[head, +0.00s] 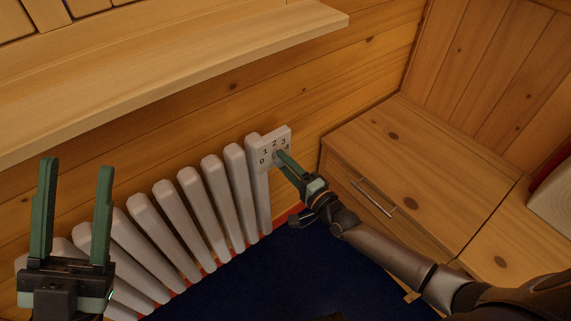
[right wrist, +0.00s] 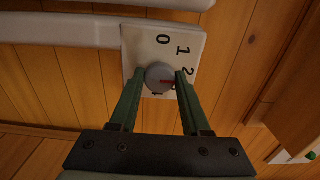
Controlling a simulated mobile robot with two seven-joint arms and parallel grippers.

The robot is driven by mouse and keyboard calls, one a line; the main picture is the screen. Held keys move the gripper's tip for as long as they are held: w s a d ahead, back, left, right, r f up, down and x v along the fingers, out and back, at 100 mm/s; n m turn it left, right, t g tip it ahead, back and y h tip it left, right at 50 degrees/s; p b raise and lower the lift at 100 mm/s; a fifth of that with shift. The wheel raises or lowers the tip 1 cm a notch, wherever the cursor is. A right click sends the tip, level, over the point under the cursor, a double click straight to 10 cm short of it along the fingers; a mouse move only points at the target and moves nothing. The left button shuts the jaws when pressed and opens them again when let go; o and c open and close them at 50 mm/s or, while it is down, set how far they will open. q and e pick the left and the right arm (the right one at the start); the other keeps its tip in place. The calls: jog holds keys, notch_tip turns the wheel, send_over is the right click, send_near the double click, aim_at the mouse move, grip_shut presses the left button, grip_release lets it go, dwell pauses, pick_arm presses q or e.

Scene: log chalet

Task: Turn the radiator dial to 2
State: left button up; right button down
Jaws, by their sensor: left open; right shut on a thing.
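The radiator dial is a round grey knob (right wrist: 157,72) on a white number plate (right wrist: 137,50), in the right wrist view. My right gripper (right wrist: 160,78) is shut on the knob, one finger on each side. A red mark on the knob points right in that view, roughly toward the 2; a finger partly covers that side, so the exact alignment is hard to tell. In the head view the plate (head: 284,133) shows 0, 1, 2 and 3, and my right gripper (head: 279,156) reaches it from the lower right. My left gripper (head: 76,164) is open and empty at the left.
The white radiator (head: 185,210) stands along the log wall beneath a wooden shelf (head: 170,65). A wooden cabinet (head: 410,150) with a metal handle stands right of the plate. Dark blue floor (head: 260,280) lies below, clear between my arms.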

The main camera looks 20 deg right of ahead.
dwell(0.4)
jog(key=shift+c, duration=1.9)
grip_release()
jog(key=shift+s+d, duration=0.2)
jog(key=shift+s, duration=0.35)
jog(key=p+v, duration=0.1)
jog(key=v, duration=0.2)
jog(key=shift+s, duration=0.1)
pick_arm(q)
jog(key=w+a+f+n+g+y+p, duration=0.1)
jog(key=w+f+n+y, duration=0.4)
jog(key=f+y, duration=0.2)
jog(key=shift+w+f+n+p, duration=0.3)
jog(key=shift+w+f, duration=0.1)
jog(key=shift+f, duration=0.05)
pick_arm(e)
send_near(283, 163)
jog(key=v, duration=0.3)
jog(key=shift+s+d+r, duration=0.1)
jog(key=shift+s, duration=0.1)
